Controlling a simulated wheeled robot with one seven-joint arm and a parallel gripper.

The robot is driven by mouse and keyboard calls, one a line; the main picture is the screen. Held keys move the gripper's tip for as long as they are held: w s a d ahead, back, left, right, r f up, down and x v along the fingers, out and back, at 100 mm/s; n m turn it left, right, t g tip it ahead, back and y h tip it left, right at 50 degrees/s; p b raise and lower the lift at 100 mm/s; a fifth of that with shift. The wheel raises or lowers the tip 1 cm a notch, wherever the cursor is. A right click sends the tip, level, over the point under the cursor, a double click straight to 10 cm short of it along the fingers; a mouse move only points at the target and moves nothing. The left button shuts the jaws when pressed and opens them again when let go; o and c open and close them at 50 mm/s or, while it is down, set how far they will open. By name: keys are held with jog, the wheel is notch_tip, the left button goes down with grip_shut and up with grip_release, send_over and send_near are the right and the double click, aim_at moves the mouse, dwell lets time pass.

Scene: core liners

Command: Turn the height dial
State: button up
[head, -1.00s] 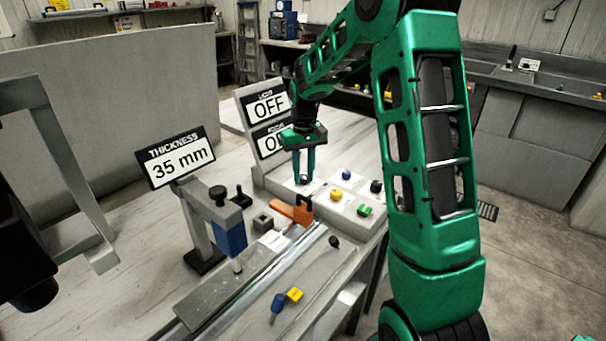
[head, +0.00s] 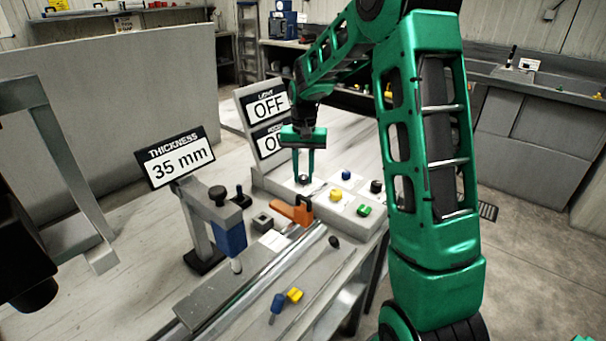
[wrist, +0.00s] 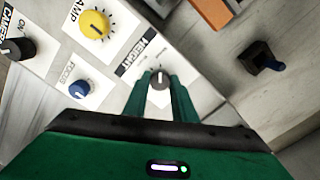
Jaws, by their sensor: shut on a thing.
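The height dial (wrist: 160,79) is a small dark grey knob with a white pointer line, on a white panel with a "HEIGHT" label (wrist: 139,56). My gripper (wrist: 161,82) points down at it, its two green fingers on either side of the knob and shut on it. In the head view my gripper (head: 303,179) reaches down to the panel of the control box (head: 338,206), and the dial shows as a dark spot between the fingertips.
A yellow "LAMP" knob (wrist: 94,25), a blue focus knob (wrist: 79,89) and a black camera knob (wrist: 16,48) share the panel. A green knob (head: 365,210) is at its near edge. An orange part (head: 293,212) stands close left. A sign (head: 180,159) reads "THICKNESS 35 mm".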

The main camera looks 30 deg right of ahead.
aim_at(302, 176)
jog(key=shift+w+a+r, duration=0.1)
jog(key=shift+w+r, duration=0.05)
jog(key=shift+w, duration=0.1)
jog(key=o, duration=1)
jog(key=shift+o, duration=0.2)
jog(key=shift+s, duration=0.1)
notch_tip(302, 176, up, 10)
jog(key=shift+r, duration=0.25)
